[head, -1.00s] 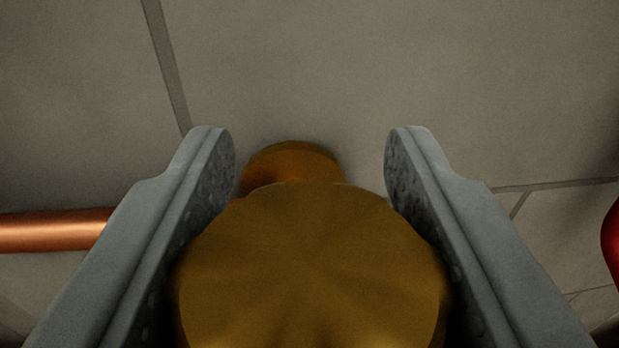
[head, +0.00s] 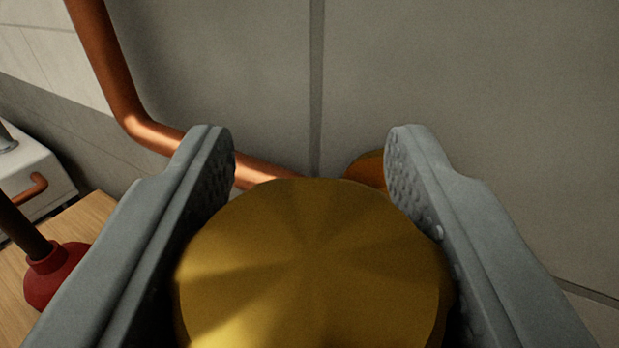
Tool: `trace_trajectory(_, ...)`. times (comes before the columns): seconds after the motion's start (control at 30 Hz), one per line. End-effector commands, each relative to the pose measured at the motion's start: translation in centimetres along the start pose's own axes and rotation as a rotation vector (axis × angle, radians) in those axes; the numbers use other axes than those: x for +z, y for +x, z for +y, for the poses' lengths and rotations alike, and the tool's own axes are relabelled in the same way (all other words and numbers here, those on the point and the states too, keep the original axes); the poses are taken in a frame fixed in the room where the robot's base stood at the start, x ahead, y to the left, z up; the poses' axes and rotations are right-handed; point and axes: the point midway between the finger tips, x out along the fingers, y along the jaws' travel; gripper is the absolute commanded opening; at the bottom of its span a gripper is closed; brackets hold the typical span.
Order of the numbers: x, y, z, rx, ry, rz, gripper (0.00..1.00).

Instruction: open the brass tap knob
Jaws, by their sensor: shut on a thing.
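The fingertips reach past the knob toward the wall. A brass fitting (head: 368,168) shows behind the knob, partly hidden by the right finger. The valve body under the knob is hidden.
A copper pipe (head: 118,80) comes down at upper left and bends toward the knob. A tiled grey wall (head: 450,80) stands behind. At lower left are a red plunger (head: 58,268) on a wooden surface (head: 75,220) and a white box-like unit (head: 30,175).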

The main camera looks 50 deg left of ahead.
Motion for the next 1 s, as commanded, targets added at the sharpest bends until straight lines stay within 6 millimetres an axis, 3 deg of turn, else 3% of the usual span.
trace_trajectory(0.6,0.1,-0.2,-0.8,-0.56,0.0,-0.001,0.2)
trace_trajectory(1.0,-0.1,-0.4,-1.2,-0.768,-0.003,0.0,0.2)
